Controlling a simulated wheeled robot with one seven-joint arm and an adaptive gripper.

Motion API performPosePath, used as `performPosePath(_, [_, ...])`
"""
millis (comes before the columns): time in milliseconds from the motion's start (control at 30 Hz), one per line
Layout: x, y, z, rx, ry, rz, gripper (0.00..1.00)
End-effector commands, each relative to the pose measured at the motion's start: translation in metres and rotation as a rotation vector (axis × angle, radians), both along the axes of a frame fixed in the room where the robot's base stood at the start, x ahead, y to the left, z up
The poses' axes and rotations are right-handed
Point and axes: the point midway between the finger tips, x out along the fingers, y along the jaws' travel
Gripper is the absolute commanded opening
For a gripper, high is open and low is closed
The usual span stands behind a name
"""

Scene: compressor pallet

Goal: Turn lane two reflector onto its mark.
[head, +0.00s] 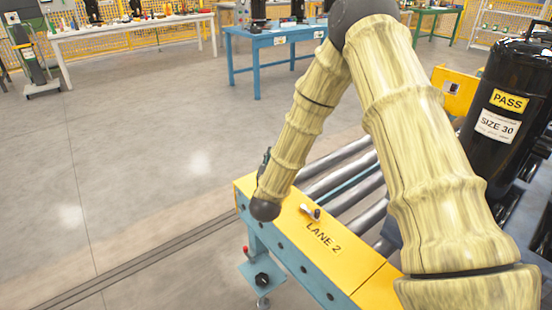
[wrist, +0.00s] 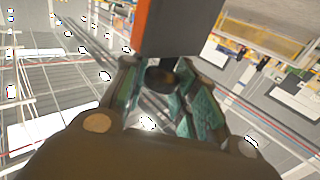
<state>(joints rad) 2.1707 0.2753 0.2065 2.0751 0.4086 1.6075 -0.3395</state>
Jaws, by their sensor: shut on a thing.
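In the wrist view my gripper (wrist: 160,88) has its teal-padded fingers closed on a dark round knob (wrist: 160,75). The knob sits right under a grey box-like part with an orange edge (wrist: 178,28), which I take to be the lane two reflector. Its face and any mark are not visible. The arm hides the reflector and most of my gripper there.
A small metallic fitting (head: 310,212) sits on the rail beside the LANE 2 label. Rollers (head: 340,170) run behind the rail. A black tank marked PASS and SIZE 30 (head: 508,90) stands at the right. Open floor lies to the left, with a blue table (head: 275,35) further back.

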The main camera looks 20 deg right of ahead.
Motion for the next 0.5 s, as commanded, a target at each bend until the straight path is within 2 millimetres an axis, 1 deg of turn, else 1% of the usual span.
performPosePath(33, [0.0003,-0.0005,0.0006,-0.001,-0.001,-0.001,0.05])
performPosePath(67, [0.0003,-0.0005,0.0006,-0.001,-0.001,-0.001,0.34])
performPosePath(133, [0.0003,-0.0005,0.0006,-0.001,-0.001,0.0,0.47])
performPosePath(167, [0.0002,-0.0004,0.0005,-0.001,-0.001,0.0,0.49])
performPosePath(500, [-0.0011,0.0008,0.0002,0.0,0.0,0.001,0.49])
